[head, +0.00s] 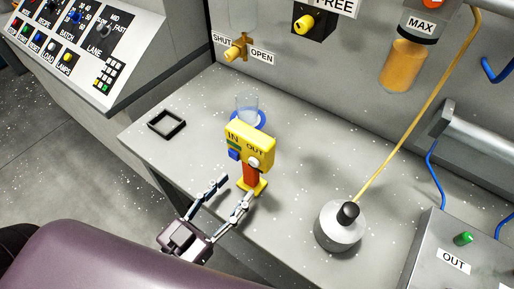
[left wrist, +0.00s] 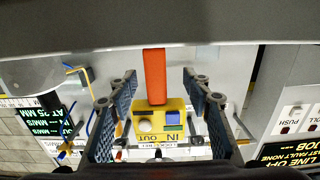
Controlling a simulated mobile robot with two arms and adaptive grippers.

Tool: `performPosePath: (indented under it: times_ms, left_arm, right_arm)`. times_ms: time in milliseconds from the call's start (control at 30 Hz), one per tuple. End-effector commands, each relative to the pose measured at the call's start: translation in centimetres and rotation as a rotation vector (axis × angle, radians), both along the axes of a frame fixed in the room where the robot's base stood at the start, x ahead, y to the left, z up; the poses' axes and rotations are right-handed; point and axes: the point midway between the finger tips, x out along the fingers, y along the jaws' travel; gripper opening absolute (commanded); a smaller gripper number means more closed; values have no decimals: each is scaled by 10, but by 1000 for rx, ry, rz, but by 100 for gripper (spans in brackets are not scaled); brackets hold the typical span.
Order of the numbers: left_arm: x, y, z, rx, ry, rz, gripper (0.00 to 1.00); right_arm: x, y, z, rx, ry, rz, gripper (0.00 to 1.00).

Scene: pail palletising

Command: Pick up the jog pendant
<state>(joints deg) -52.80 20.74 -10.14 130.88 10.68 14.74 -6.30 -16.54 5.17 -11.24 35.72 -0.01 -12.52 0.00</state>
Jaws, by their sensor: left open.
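The jog pendant (head: 250,145) has a yellow head marked IN and OUT, with a blue and a white button, above an orange-red grip. It stands upright on a yellow foot on the grey bench. My left gripper (head: 237,186) is open, low at the near side of the pendant, its fingers pointing toward the grip. In the left wrist view the pendant's yellow head (left wrist: 160,119) and orange grip appear between the two spread fingers (left wrist: 160,76). I cannot tell whether a finger touches it. My right gripper is in neither view.
A clear cup in a blue ring (head: 262,120) stands close behind the pendant. A black square frame (head: 166,124) lies to the left. A round grey weight with a black knob (head: 340,227) and an OUT box (head: 452,262) stand to the right. Bench between pendant and weight is clear.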

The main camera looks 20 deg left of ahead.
Motion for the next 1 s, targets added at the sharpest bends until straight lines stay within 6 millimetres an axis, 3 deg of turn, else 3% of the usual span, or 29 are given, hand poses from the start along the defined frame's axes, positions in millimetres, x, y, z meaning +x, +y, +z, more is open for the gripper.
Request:
performPosePath:
  times_ms: [333, 600, 867, 1000]
  left_arm:
    - [32, -16, 1, -1, -2, 1, 45]
    - [59, -30, -1, 0, 0, 0, 45]
    - [62, -31, -3, 1, 2, 0, 45]
    - [61, -31, -3, 1, 2, 0, 33]
  right_arm:
    - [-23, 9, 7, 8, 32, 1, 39]
    - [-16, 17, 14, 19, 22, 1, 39]
    - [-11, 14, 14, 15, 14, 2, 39]
    - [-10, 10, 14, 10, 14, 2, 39]
